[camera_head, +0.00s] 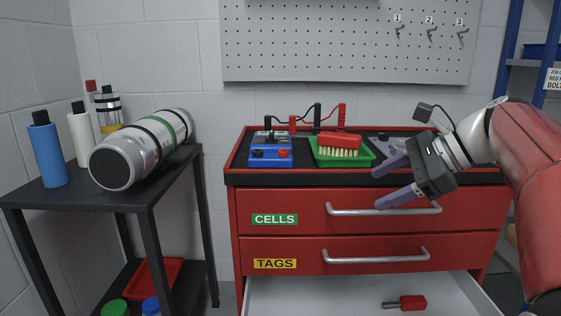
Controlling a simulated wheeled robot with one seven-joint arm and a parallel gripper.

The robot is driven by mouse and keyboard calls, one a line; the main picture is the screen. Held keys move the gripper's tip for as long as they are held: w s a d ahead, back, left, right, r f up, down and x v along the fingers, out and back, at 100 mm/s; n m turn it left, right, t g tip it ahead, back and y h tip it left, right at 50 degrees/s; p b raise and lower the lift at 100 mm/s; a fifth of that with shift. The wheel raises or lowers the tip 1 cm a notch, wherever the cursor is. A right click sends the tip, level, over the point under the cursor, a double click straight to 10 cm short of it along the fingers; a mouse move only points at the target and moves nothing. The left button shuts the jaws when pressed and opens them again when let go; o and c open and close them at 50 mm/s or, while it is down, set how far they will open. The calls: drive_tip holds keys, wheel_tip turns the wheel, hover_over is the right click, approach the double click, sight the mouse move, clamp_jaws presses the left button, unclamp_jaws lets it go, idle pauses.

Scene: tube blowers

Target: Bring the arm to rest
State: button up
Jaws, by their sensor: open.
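My gripper (377,188) is at the right, in front of the upper part of the red tool cabinet (370,262). Its two purple fingers are spread apart and point left, with nothing between them. My red and white arm reaches in from the right edge. Behind the fingers, on the cabinet's dark top, is a green tray (366,160) holding a red-backed brush (340,143). The upper finger looks close to the tray's right end; I cannot tell the gap.
The bottom drawer (300,300) is open with a red-handled tool (410,303) inside. A blue box (270,156) with leads sits on the cabinet. A black side table (85,195) at left carries a large silver cylinder (150,145) and bottles. A pegboard (310,45) hangs behind.

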drive_tip(key=s+a+f+n+h, duration=0.2)
drive_tip(key=s+f+n+h, duration=0.2)
drive_tip(key=s+f+n, duration=0.5)
drive_tip(key=s+a+f+n+h, duration=0.1)
drive_tip(key=s+f+n+h, duration=0.4)
drive_tip(key=s+f+n, duration=0.4)
wheel_tip(320, 180, down, 3)
drive_tip(key=shift+s+a+f+t, duration=0.1)
drive_tip(key=shift+s+a+t, duration=0.3)
drive_tip(key=shift+s, duration=0.45)
drive_tip(key=shift+c, duration=0.2)
